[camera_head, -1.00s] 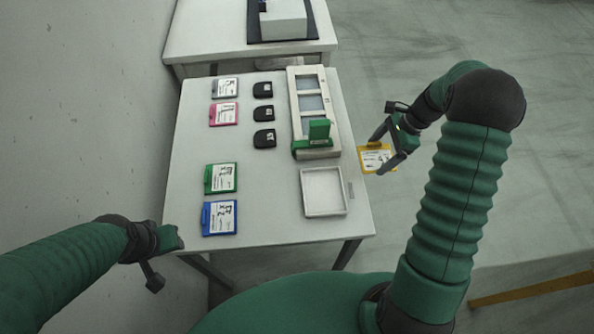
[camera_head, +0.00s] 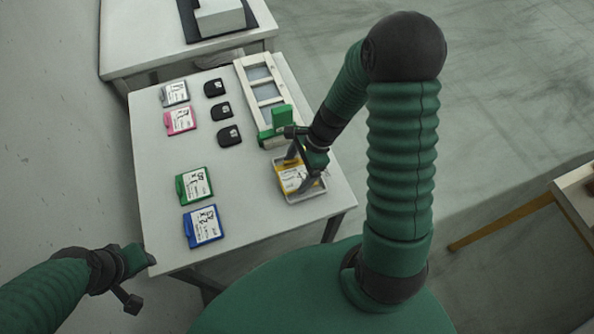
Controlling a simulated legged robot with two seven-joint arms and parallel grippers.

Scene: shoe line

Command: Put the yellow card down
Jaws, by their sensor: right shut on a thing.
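The yellow card (camera_head: 291,179) has a white label and is at the white tray (camera_head: 301,199) on the right side of the table. My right gripper (camera_head: 300,172) is shut on the card from above, and its fingers hide part of it. The card covers much of the tray; I cannot tell whether it touches the tray's floor. My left gripper (camera_head: 138,258) is at the table's front left corner, away from the cards; its fingers are too unclear to tell open from shut.
On the table (camera_head: 240,210) lie a green card (camera_head: 194,184), a blue card (camera_head: 203,226), a pink card (camera_head: 180,120), a grey card (camera_head: 174,93) and several black pieces (camera_head: 222,110). A white frame with a green block (camera_head: 281,118) stands just behind the tray.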

